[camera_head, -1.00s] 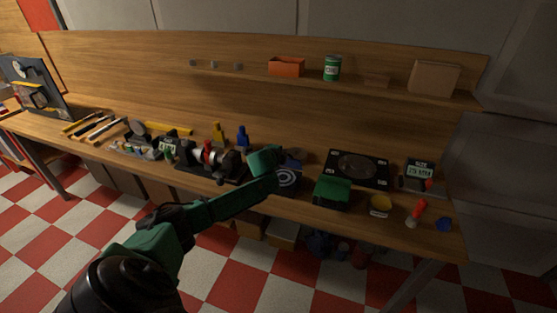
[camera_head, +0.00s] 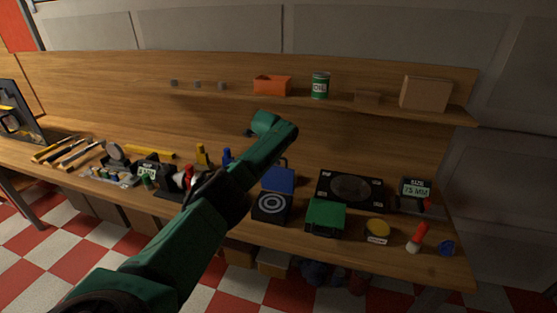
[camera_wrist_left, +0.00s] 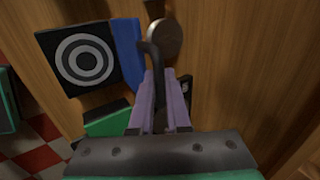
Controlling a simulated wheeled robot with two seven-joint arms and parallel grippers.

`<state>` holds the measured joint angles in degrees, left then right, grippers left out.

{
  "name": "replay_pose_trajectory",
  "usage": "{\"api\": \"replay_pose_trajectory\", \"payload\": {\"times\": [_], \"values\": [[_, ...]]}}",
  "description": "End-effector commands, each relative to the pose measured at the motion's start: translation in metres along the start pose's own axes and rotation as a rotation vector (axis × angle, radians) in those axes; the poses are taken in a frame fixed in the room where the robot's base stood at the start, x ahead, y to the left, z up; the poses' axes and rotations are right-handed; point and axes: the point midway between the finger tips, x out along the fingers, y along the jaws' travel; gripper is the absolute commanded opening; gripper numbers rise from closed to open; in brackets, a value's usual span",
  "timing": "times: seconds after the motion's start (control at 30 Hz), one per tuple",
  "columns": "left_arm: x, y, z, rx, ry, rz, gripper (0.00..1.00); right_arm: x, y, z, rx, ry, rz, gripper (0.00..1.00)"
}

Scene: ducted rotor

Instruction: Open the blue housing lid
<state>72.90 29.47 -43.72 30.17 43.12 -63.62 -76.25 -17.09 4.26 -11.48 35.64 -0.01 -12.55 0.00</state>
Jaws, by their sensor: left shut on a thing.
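The housing is a dark box (camera_head: 271,208) with a pale ringed face, on the bench in the head view; its ringed face (camera_wrist_left: 82,58) also fills the upper left of the left wrist view. Its blue lid (camera_head: 278,180) stands raised behind the ringed face, and shows as a blue strip (camera_wrist_left: 128,52) in the wrist view. A dark bent handle (camera_head: 284,161) sticks up from the lid. My left gripper (camera_wrist_left: 160,85), with purple fingers, is shut on this handle in the wrist view. In the head view my forearm hides most of the gripper. My right gripper is not in view.
A green box (camera_head: 325,217) stands right of the housing, with a black plate (camera_head: 350,188) behind it. A yellow dish (camera_head: 377,227) and a red-tipped tool (camera_head: 418,238) lie further right. Several tools crowd the left. A shelf (camera_head: 380,108) runs along the back wall.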

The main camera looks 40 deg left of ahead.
Motion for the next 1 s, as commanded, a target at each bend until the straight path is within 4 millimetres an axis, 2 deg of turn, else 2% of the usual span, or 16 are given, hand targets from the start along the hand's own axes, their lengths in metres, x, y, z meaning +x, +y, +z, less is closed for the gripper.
{"api": "replay_pose_trajectory", "payload": {"times": [0.1, 0.5, 0.53, 0.57, 0.6, 1.0], "values": [[-0.0002, -0.0005, 0.0006, -0.002, 0.0, -0.002, 0.0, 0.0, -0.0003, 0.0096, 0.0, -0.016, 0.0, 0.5], [-0.0005, -0.001, 0.0007, -0.002, -0.001, -0.004, 0.0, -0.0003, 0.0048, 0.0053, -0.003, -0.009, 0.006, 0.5], [-0.0005, -0.0011, 0.0007, -0.002, -0.001, -0.004, 0.26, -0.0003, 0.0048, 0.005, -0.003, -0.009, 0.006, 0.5], [-0.0006, -0.0011, 0.0007, -0.002, -0.001, -0.004, 0.38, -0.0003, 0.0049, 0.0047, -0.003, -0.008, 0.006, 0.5], [-0.0005, -0.0011, 0.0007, -0.002, -0.001, -0.004, 0.45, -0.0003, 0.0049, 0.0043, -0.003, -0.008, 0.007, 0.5], [-0.0041, -0.0002, -0.0007, 0.0, 0.002, 0.001, 0.45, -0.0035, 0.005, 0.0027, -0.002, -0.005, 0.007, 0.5]]}}
